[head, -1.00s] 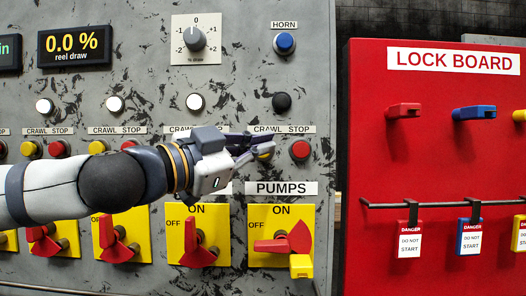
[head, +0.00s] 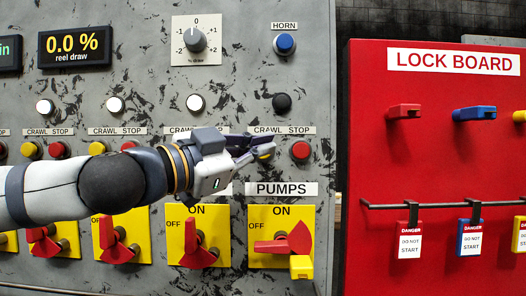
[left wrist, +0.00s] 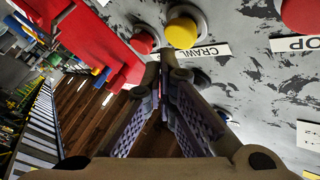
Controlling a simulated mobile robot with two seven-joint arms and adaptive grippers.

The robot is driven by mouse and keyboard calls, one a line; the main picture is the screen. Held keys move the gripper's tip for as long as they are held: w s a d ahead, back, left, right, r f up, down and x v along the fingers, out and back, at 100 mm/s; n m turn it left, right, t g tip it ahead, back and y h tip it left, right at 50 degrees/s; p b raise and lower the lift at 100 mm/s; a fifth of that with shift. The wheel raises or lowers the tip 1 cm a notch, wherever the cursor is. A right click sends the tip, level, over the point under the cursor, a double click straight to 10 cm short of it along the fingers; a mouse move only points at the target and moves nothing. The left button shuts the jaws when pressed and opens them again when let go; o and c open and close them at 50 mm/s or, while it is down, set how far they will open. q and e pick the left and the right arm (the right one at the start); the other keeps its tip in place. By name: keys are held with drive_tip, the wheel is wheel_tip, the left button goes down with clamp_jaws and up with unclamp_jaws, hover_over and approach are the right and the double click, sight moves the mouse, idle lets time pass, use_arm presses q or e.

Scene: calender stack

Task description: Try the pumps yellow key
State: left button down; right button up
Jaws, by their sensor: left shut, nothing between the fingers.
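The pumps switch has a yellow plate (head: 262,211) under the PUMPS label (head: 282,189). Its red handle (head: 270,246) points left, on the OFF side, beside a red fan-shaped part (head: 300,238). A yellow key-like block (head: 301,267) sits at the plate's lower right corner. My left gripper (head: 266,143) is shut and empty. It is above the PUMPS label, in front of the CRAWL button, which it partly hides. In the left wrist view the shut fingertips (left wrist: 164,62) are near the CRAWL label (left wrist: 205,50) and yellow button (left wrist: 183,30); contact cannot be told. My right gripper is not in view.
The red lock board (head: 365,150) stands at right, with a red lock (head: 404,111) and a blue lock (head: 474,113). Danger tags hang from its rail (head: 440,205). A red STOP button (head: 300,150) is just right of my fingers. Similar switches line the panel to the left.

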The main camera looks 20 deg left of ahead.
use_arm(q)
drive_tip(key=shift+w, duration=0.1)
drive_tip(key=shift+w+a, duration=0.15)
drive_tip(key=shift+w, duration=0.2)
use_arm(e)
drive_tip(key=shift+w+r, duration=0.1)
use_arm(q)
drive_tip(key=shift+w+a, duration=0.15)
drive_tip(key=shift+w, duration=0.35)
idle(0.8)
drive_tip(key=shift+s, duration=0.1)
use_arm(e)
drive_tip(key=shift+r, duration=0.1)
use_arm(q)
drive_tip(key=shift+s+d+p, duration=0.25)
drive_tip(key=shift+s+p, duration=0.25)
drive_tip(key=shift+s, duration=0.3)
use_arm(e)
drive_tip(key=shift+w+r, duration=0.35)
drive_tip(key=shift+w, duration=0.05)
